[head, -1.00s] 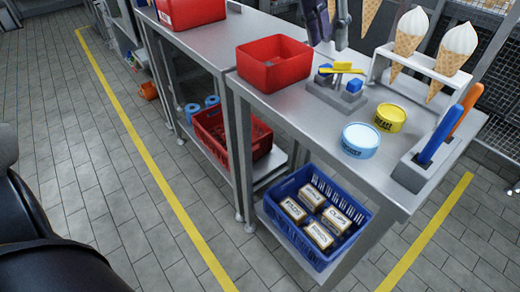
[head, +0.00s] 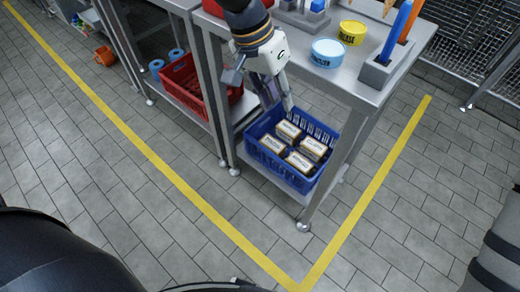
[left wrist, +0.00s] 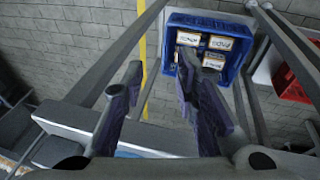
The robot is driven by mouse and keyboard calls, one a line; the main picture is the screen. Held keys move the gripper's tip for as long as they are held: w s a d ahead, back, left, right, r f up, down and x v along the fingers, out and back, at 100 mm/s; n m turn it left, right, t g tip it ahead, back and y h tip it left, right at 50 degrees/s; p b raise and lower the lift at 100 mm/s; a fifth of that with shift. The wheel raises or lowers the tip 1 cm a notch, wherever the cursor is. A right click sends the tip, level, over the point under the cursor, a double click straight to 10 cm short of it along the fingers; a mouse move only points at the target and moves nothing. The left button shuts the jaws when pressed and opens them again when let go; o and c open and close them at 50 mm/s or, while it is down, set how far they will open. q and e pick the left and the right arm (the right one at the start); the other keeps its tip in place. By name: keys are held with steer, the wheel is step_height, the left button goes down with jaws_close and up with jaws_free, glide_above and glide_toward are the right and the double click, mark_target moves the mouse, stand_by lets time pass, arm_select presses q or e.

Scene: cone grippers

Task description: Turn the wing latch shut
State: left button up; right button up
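I cannot make out a wing latch in either current view. A grey fixture with blue parts (head: 314,14) sits on the bench top and is cut off by the upper edge of the head view. My left gripper (head: 278,102) hangs beside the bench edge, pointing down above the blue crate (head: 262,154). In the left wrist view my left gripper (left wrist: 160,100) has its two fingers wide apart with nothing between them. The blue crate also shows there (left wrist: 176,19), beyond the fingers. My right gripper is not in view.
The blue crate holds several labelled boxes (head: 290,130) on the lower shelf. A blue tin (head: 328,53), a yellow tin (head: 352,32) and a grey holder (head: 384,68) stand on the bench. A red crate (head: 180,88) is on the left shelf. The floor in front is clear.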

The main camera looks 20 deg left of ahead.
arm_select(q)
steer(key=s+f+n, duration=0.1)
steer(key=s+f, duration=0.6)
steer(key=f, duration=0.2)
steer(key=shift+s+f+g, duration=0.15)
steer(key=shift+f+g, duration=0.05)
steer(key=shift+g, duration=0.2)
steer(key=shift+a, duration=0.1)
